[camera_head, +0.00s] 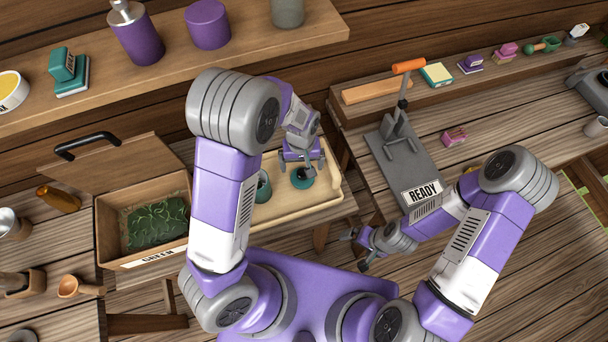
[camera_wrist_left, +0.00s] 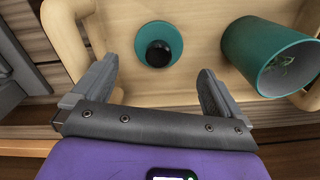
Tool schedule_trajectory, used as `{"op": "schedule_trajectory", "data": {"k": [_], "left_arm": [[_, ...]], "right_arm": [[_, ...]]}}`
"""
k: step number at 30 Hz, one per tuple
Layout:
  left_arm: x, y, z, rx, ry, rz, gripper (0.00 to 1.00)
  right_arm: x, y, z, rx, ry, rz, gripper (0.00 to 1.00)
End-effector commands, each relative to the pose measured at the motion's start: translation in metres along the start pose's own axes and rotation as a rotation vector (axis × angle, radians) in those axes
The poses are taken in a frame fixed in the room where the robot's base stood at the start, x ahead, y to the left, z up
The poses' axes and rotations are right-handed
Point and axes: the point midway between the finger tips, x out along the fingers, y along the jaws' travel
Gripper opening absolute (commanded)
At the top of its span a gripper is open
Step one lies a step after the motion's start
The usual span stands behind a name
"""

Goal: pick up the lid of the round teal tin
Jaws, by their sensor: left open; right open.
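The teal lid (camera_head: 303,178) is a round disc with a dark knob, lying on the wooden tray (camera_head: 325,193). In the left wrist view the lid (camera_wrist_left: 146,40) lies flat on the tray, beyond and between my open fingers. The round teal tin (camera_wrist_left: 268,55) stands open to the right of the lid, with some green bits inside; in the head view the tin (camera_head: 263,187) is partly hidden by my left arm. My left gripper (camera_head: 298,170) is open and empty above the lid. My right gripper (camera_head: 358,252) is open and empty, away from the tray.
An open wooden crate (camera_head: 110,228) of green leaves stands left of the tray. A grey press (camera_head: 405,160) with a READY sign stands on the right table. A shelf (camera_head: 170,75) with purple canisters runs behind. The tray's raised handle (camera_wrist_left: 62,35) is near my left finger.

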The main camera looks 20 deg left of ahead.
Motion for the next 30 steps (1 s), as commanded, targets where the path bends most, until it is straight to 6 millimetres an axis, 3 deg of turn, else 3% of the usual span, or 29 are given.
{"op": "schedule_trajectory", "data": {"k": [15, 24, 30], "left_arm": [[0.066, 0.003, -0.006, 0.001, -0.003, -0.001, 1.0], [0.07, 0.003, -0.006, 0.001, -0.001, 0.0, 1.0], [0.069, 0.003, -0.006, 0.001, -0.001, 0.0, 0.69]], "right_arm": [[0.004, 0.002, 0.0, 0.0, -0.001, 0.0, 1.0], [0.004, 0.002, 0.0, 0.0, -0.001, 0.0, 1.0], [0.004, 0.002, 0.0, 0.0, -0.001, 0.0, 1.0]]}}
